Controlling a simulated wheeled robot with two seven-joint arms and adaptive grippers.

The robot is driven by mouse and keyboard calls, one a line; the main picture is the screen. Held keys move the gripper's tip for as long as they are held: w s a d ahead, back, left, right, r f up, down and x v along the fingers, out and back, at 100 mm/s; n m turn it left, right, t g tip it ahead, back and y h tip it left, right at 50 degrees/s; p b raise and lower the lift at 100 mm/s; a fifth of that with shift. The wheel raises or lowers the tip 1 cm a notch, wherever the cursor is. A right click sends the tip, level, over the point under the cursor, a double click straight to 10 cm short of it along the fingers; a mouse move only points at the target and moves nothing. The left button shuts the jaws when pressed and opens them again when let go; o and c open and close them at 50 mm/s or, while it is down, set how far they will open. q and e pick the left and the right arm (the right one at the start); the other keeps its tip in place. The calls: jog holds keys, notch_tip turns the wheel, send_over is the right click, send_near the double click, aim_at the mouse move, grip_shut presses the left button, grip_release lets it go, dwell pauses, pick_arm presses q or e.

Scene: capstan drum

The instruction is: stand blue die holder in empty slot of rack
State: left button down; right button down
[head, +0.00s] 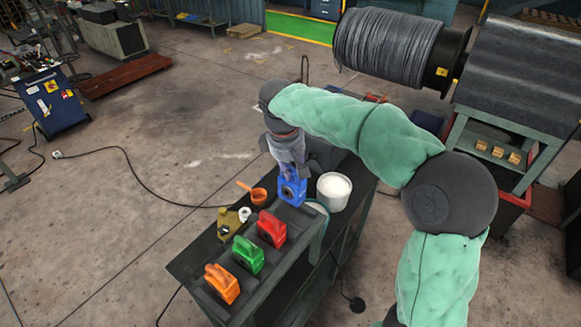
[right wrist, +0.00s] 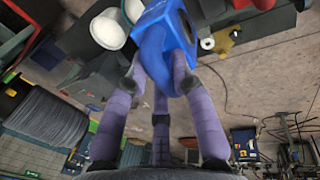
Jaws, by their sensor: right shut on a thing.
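My right gripper (head: 288,168) is shut on the blue die holder (head: 292,190) and holds it upright at the far end of the dark rack (head: 297,217). In the right wrist view the fingers close around the blue die holder (right wrist: 162,42). The red (head: 271,229), green (head: 248,255) and orange (head: 222,284) die holders stand in a row on the rack. The blue one is in line with them, beyond the red one. Its underside is hard to see, so I cannot tell whether it touches the rack. My left gripper is out of view.
A white tub (head: 333,191) stands close to the right of the blue holder. A cable drum (head: 388,48) is behind. Open floor lies left of the bench.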

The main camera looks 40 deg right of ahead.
aim_at(292, 182)
jog(key=shift+s+f+b, duration=0.15)
jog(key=shift+f+b, duration=0.1)
jog(key=shift+b, duration=0.1)
jog(key=shift+f+b, duration=1.75)
jog(key=shift+f, duration=0.6)
jog(key=shift+d+f+b, duration=0.1)
jog(key=shift+f+b, duration=0.95)
jog(key=shift+f, duration=0.5)
jog(key=c, duration=1)
grip_release()
jog(key=shift+o, duration=0.7)
jog(key=shift+f, duration=0.2)
jog(key=o, duration=0.4)
jog(key=shift+r, duration=0.2)
